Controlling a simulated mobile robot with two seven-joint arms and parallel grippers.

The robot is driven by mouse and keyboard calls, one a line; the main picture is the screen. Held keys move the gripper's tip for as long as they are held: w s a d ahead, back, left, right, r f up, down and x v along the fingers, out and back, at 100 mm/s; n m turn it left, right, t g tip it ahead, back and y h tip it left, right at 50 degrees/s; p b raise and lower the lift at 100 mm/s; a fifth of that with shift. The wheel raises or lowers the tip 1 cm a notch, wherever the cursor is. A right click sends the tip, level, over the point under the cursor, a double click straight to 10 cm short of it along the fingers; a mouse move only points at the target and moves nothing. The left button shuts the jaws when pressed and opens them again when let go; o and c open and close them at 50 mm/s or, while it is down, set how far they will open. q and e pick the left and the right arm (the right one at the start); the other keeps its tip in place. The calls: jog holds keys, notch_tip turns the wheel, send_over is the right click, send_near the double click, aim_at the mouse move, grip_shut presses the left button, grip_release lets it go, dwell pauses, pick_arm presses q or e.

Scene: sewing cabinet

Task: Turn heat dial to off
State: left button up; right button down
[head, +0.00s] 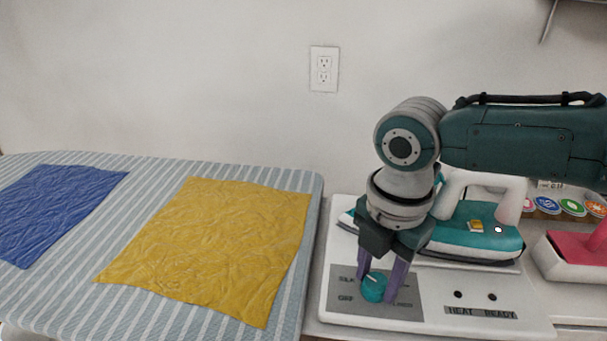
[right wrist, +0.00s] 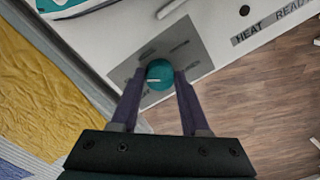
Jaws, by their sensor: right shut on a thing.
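The teal heat dial (head: 374,287) sits on a grey panel (head: 415,290) on the white base of the iron station. SILK and OFF are printed left of the dial, and LINEN at its lower right. A pale mark shows on the dial's left side in the right wrist view (right wrist: 159,75); I cannot tell exactly which label it points at. My right gripper (head: 376,280) points down, with its purple fingers shut on the dial from both sides. The fingers also show in the right wrist view (right wrist: 159,84). My left gripper is not in view.
A teal iron (head: 470,240) rests on the station (head: 350,317) behind the dial. A red-and-white object (head: 575,250) is to the right. A striped ironing board (head: 285,325) with yellow (head: 210,250) and blue (head: 55,205) cloths is on the left. A HEAT READY label (head: 480,313) is at front right.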

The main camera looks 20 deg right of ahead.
aim_at(376, 282)
jog(key=n, duration=0.6)
jog(key=shift+n+b, duration=0.3)
jog(key=shift+b, duration=0.1)
jog(key=n+b, duration=0.1)
jog(key=n, duration=0.5)
jog(key=shift+a+r, duration=0.1)
jog(key=shift+c, duration=1.9)
grip_release()
notch_tip(376, 282, up, 10)
jog(key=p, duration=0.1)
